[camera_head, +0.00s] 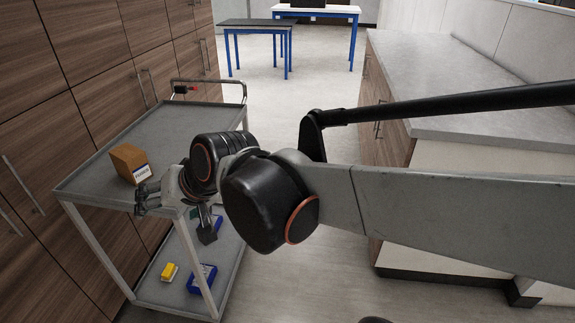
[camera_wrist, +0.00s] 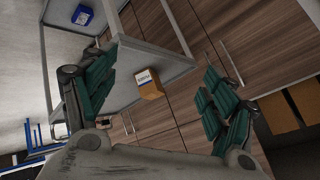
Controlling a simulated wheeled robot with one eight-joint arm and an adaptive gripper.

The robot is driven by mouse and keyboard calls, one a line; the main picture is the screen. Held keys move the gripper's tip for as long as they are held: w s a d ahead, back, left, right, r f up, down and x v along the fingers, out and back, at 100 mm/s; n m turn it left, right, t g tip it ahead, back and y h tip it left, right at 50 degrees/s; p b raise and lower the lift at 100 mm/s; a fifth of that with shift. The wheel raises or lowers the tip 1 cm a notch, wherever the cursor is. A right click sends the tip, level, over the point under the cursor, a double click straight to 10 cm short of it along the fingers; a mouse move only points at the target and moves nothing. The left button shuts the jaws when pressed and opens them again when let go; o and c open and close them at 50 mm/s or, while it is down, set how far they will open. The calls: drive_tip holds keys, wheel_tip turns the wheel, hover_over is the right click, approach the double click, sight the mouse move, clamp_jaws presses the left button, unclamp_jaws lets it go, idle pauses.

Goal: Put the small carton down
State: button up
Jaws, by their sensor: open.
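The small carton (camera_head: 129,161) is a brown box with a white and blue label. It sits on the grey top shelf of the cart (camera_head: 184,122), near its front left part. My gripper (camera_head: 146,203) is at the cart's front edge, to the right of and nearer than the carton, and apart from it. In the wrist view the carton (camera_wrist: 150,83) shows between the two spread green-padded fingers of my gripper (camera_wrist: 165,95), some distance beyond them. The gripper is open and holds nothing.
The cart's lower shelf holds a yellow item (camera_head: 169,272) and a blue bin (camera_head: 202,278). Wooden cabinets (camera_head: 60,100) stand close along the left. A grey-topped counter (camera_head: 450,80) stands at the right.

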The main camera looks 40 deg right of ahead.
drive_tip(key=s+d+f+n+g+h, duration=0.1)
drive_tip(key=s+d+f+n+h, duration=0.1)
drive_tip(key=s, duration=0.8)
drive_tip(key=d+f+n, duration=0.1)
drive_tip(key=d+n, duration=0.1)
drive_tip(key=n, duration=0.1)
drive_tip(key=shift+s+d+g+h, duration=0.15)
drive_tip(key=shift+d+g+h, duration=0.05)
drive_tip(key=shift+g+h, duration=0.1)
idle(0.3)
